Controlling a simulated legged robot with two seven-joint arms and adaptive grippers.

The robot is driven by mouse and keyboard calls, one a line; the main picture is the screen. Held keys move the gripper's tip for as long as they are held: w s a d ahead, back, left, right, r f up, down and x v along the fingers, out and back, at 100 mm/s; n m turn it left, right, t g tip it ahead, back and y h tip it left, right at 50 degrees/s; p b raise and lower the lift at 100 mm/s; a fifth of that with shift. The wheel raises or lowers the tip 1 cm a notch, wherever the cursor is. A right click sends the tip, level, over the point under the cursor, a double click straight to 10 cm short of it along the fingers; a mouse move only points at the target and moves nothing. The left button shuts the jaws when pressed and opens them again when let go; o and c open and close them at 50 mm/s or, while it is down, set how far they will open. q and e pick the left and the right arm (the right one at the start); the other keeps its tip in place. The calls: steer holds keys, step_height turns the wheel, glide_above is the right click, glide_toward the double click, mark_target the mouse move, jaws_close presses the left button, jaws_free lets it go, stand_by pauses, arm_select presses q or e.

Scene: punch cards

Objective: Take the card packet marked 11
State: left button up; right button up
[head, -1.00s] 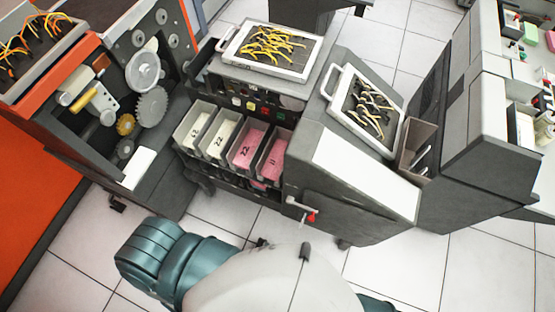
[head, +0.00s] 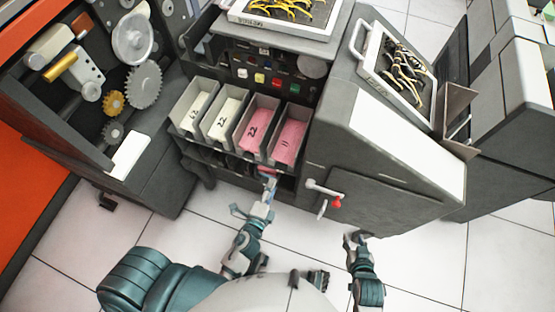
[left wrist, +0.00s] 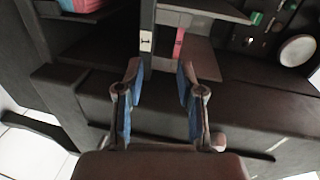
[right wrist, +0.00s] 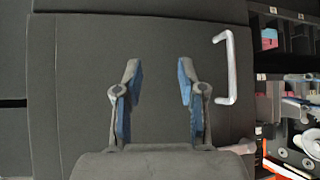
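The pink card packet marked 11 (head: 289,141) lies in the rightmost of several grey bins on the machine's front. Beside it to the left is a pink packet marked 22 (head: 258,131). My left gripper (head: 268,178) is in front of and below these bins, apart from packet 11. The left wrist view shows its two blue-padded fingers (left wrist: 160,78) open and empty, with a pink strip (left wrist: 179,43) in a slot beyond, which I cannot identify. My right gripper (head: 356,238) is low before the machine's right cabinet; the right wrist view shows it open and empty (right wrist: 160,78).
Pale packets marked 62 (head: 198,108) and 22 (head: 229,118) fill the left bins. Trays of yellow wires (head: 285,10) lie on top. The tiled floor (head: 310,235) in front is clear.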

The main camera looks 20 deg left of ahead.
arm_select(q)
step_height(320, 180, up, 2)
steer(key=p, duration=0.2)
glide_toward(284, 155)
steer(key=shift+m+t, duration=0.3)
steer(key=shift+m, duration=0.1)
steer(key=w, duration=0.2)
steer(key=w+f, duration=0.1)
steer(key=w, duration=0.1)
steer(key=shift+f, duration=0.25)
steer(key=w, duration=0.4)
steer(key=shift+d+f, duration=0.25)
steer(key=shift+d, duration=0.1)
steer(key=shift+w+d+b, duration=0.1)
steer(key=shift+w+b, duration=0.2)
steer(key=shift+w, duration=0.05)
steer(key=shift+w+f, duration=0.15)
steer(key=shift+w, duration=0.35)
steer(key=shift+w+a, duration=0.1)
steer(key=shift+a, duration=0.2)
arm_select(e)
steer(key=s+g, duration=0.1)
steer(key=s+d, duration=0.1)
steer(key=s, duration=0.1)
steer(key=s+g, duration=0.1)
steer(key=shift+s+d+g+h, duration=0.3)
steer(key=shift+s+d+h, duration=0.05)
steer(key=shift+h, duration=0.05)
